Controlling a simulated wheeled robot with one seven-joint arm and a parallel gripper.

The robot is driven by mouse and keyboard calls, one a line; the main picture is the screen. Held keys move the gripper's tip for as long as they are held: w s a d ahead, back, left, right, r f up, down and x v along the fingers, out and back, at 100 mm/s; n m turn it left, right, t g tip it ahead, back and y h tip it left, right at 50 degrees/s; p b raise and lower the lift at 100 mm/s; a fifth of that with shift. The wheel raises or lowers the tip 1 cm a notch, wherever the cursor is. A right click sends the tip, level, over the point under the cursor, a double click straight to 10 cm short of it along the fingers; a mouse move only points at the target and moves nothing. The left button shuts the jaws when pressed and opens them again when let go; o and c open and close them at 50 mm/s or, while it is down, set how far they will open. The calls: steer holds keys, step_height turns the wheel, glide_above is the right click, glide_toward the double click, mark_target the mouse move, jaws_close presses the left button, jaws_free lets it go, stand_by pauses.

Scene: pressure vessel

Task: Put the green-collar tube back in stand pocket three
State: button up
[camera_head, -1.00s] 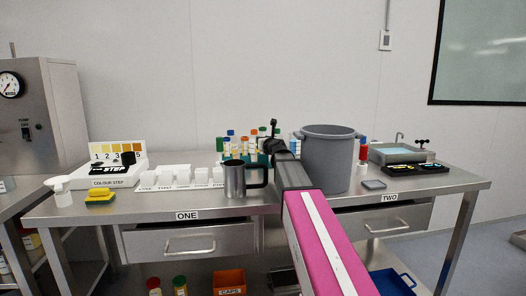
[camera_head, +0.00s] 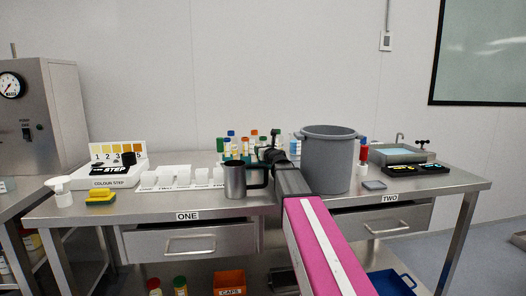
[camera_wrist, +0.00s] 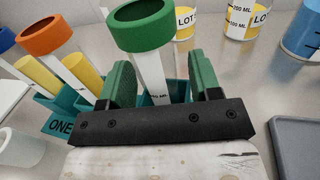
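The green-collar tube (camera_wrist: 150,62) stands between my gripper's two green fingers (camera_wrist: 160,85) in the wrist view. There is a visible gap between the tube and the right finger; the left finger is close beside it. The teal stand (camera_wrist: 178,92) lies behind and below, with a "ONE" label at its left end. The tube's lower end is hidden by my gripper, so I cannot tell whether it sits in a pocket or which one. In the head view my dark gripper (camera_head: 268,155) is low at the tube group, between the metal mug and the grey bucket.
An orange-collar tube (camera_wrist: 48,40) stands left of my gripper. The grey bucket (camera_head: 328,160) is close on the right of my arm, and the metal mug (camera_head: 235,180) close on the left. Several lot-labelled containers (camera_wrist: 240,18) stand behind. A grey flat pad (camera_head: 374,184) lies right.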

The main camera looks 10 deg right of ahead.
steer(key=v, duration=1.2)
steer(key=shift+r, duration=0.15)
